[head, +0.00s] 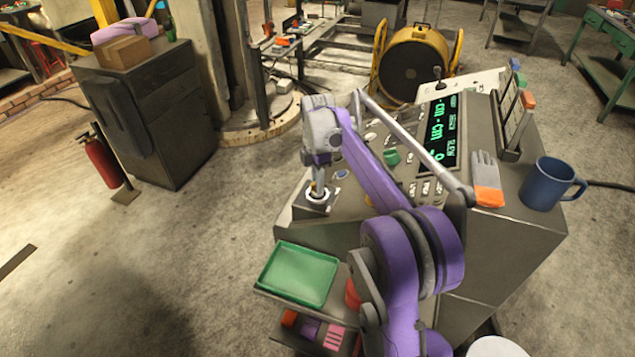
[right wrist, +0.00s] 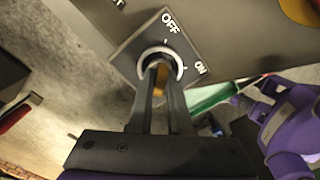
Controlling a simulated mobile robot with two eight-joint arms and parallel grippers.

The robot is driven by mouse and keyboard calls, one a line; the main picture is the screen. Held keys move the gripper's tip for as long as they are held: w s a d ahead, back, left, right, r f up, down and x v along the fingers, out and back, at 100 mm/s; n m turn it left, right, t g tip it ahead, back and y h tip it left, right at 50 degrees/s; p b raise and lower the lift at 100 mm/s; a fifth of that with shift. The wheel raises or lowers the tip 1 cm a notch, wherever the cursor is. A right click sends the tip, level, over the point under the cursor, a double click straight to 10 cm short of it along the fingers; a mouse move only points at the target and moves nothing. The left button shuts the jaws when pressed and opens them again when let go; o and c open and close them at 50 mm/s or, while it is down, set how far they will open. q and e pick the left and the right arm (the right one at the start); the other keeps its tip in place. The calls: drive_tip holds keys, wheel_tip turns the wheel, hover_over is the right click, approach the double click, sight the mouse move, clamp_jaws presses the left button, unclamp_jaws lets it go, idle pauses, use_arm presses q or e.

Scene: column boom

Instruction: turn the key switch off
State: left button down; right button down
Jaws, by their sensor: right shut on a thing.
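The key switch (head: 317,198) is on the left end of the grey console in the head view, with a pale ring around its keyhole. In the right wrist view the switch's plate (right wrist: 129,66) carries the labels OFF at the top and ON at the right. My right gripper (head: 318,187) points down at the switch. In the right wrist view its fingertips (right wrist: 160,70) are inside the ring, shut on the brass-coloured key (right wrist: 161,77). The fingers hide most of the key, so I cannot tell which label it points to. My left gripper is not in view.
The console has a green-lit display (head: 437,135), several buttons and a green knob (head: 391,157). A glove (head: 487,182) and a blue mug (head: 548,184) stand at its right. A green tray (head: 298,274) is below the switch. Open floor lies to the left.

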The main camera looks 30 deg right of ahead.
drive_tip(key=c, duration=0.9)
unclamp_jaws()
drive_tip(key=shift+o, duration=0.2)
wheel_tip(320, 180, up, 11)
drive_tip(key=p, duration=0.1)
